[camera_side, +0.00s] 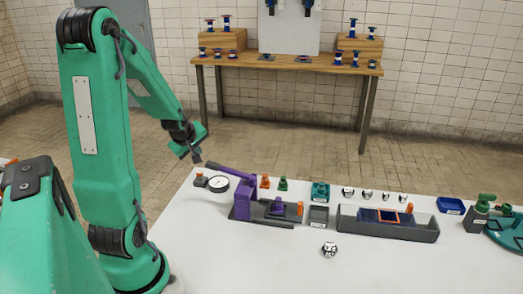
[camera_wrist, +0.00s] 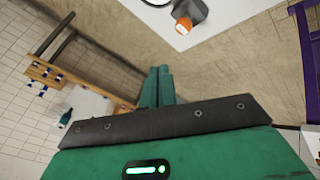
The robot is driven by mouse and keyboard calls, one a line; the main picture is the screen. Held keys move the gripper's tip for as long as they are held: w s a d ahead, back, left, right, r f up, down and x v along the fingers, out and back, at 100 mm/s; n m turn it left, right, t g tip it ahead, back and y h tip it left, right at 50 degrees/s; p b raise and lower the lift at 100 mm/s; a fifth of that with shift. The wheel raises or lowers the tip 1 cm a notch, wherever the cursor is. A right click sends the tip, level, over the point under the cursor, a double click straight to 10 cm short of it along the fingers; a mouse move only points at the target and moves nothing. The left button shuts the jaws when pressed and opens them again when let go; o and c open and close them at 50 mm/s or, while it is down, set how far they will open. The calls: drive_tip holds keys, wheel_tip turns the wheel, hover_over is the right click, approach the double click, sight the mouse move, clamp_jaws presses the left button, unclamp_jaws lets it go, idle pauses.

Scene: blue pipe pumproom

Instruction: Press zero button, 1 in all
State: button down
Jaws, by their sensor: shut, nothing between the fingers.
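A small orange button (camera_side: 199,172) sits on a dark grey block (camera_side: 200,181) at the left end of the white table, beside a round white dial gauge (camera_side: 218,184). I take this orange piece to be the zero button, but no label is readable. In the wrist view the orange button (camera_wrist: 182,28) shows at the top, on its dark block (camera_wrist: 191,9). My gripper (camera_side: 196,157) is above and slightly left of the button in the side view, apart from it. Its fingers (camera_wrist: 159,73) are shut together, with nothing between them.
A purple lever fixture (camera_side: 241,197) stands right of the gauge, its arm reaching toward it. Small orange and green pieces stand behind. The white table (camera_side: 265,270) is mostly clear in front.

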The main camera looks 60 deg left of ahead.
sight(199, 174)
drive_tip(key=shift+f, duration=2.4)
drive_tip(key=shift+s+f, duration=0.1)
drive_tip(key=shift+f, duration=1.25)
idle(1.9)
drive_tip(key=shift+r, duration=1.35)
drive_tip(key=shift+r, duration=0.1)
drive_tip(key=shift+r, duration=2.45)
